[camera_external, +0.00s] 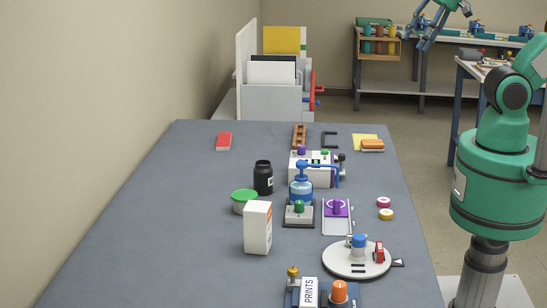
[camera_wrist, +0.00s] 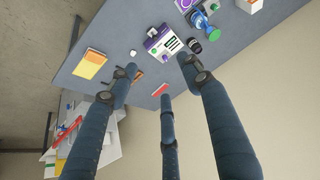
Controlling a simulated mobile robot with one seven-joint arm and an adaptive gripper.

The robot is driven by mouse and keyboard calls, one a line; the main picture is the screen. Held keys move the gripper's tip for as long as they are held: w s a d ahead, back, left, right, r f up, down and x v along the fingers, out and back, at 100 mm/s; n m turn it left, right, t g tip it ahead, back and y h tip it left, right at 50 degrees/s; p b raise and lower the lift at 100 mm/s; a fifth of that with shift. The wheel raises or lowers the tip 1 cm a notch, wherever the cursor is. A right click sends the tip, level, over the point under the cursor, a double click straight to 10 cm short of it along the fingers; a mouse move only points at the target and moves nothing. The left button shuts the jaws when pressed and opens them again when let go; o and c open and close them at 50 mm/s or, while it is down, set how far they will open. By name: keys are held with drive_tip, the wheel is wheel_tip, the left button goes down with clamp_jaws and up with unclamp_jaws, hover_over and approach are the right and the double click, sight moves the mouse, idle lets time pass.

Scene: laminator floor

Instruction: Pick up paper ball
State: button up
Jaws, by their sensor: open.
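I cannot make out a paper ball for certain in either view. A small white round thing (camera_wrist: 133,53) shows in the wrist view beside the white machine (camera_wrist: 164,42); it may be the ball or a knob of the machine. My gripper (camera_external: 430,30) is raised at the top right of the external view, beyond the right side of the grey table (camera_external: 200,215). In the wrist view its long blue fingers (camera_wrist: 160,76) are spread apart with nothing between them. The table lies well away from the fingertips.
A red block (camera_external: 224,141) lies at the far left. The table's left part is clear.

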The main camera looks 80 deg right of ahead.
drive_tip(key=n+g+b, duration=0.2)
drive_tip(key=n+g, duration=0.4)
hover_over(335, 155)
wheel_tip(335, 155, down, 30)
drive_tip(key=shift+r, duration=0.1)
drive_tip(key=shift+f+b, duration=0.95)
drive_tip(key=shift+f, duration=3.35)
